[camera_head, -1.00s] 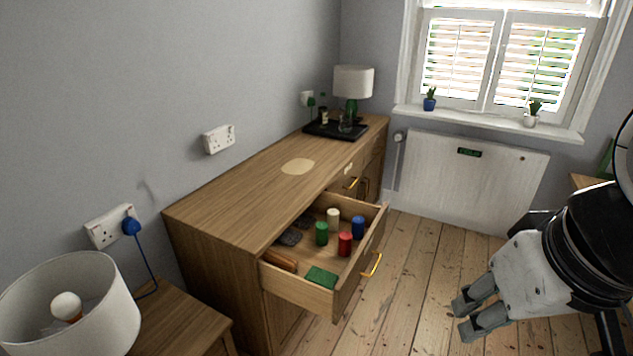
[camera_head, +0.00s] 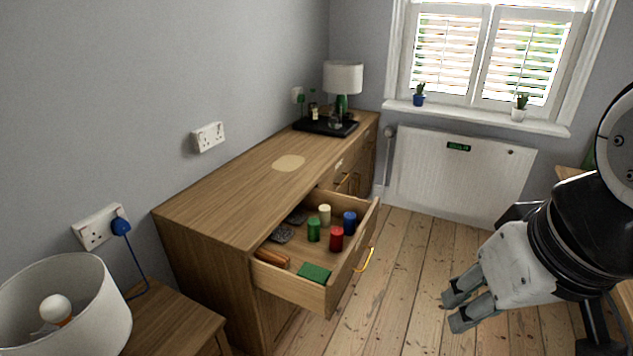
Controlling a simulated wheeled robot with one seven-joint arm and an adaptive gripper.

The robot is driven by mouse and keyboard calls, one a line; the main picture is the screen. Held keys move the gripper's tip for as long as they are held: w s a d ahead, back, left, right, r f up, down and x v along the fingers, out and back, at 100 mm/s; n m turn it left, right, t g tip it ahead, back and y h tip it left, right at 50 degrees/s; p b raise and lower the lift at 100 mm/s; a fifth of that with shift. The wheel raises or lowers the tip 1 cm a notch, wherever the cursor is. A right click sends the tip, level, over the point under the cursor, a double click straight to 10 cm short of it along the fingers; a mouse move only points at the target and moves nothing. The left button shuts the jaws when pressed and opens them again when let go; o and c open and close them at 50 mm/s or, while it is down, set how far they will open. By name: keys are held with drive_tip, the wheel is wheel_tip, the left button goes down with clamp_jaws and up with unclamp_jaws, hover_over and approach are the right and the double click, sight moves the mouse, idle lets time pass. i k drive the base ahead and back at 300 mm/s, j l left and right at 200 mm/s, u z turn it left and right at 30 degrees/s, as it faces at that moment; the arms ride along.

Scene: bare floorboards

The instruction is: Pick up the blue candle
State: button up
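The blue candle (camera_head: 349,222) stands upright in the open drawer (camera_head: 288,289) of the wooden sideboard, near the drawer's front panel and far right side. A cream candle (camera_head: 325,214), a green candle (camera_head: 313,230) and a red candle (camera_head: 337,239) stand close to it. My gripper (camera_head: 452,311) is at the lower right, over the floor and outside the drawer, to the right of the candles. Its two fingers are apart with nothing seen between them.
The drawer also holds a green box (camera_head: 314,272), an orange-brown item (camera_head: 272,258) and dark grey items (camera_head: 281,233). Its front has a yellow handle (camera_head: 366,261). A lampshade (camera_head: 70,310) is at the lower left. Floorboards (camera_head: 405,255) between drawer and radiator (camera_head: 462,172) are clear.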

sight(349, 218)
drive_tip(key=i+l, duration=0.2)
drive_tip(key=i, duration=0.25)
drive_tip(key=i+l+u, duration=0.15)
drive_tip(key=i, duration=0.3)
drive_tip(key=i+l, duration=0.25)
drive_tip(key=i, duration=0.2)
drive_tip(key=j+u, duration=0.05)
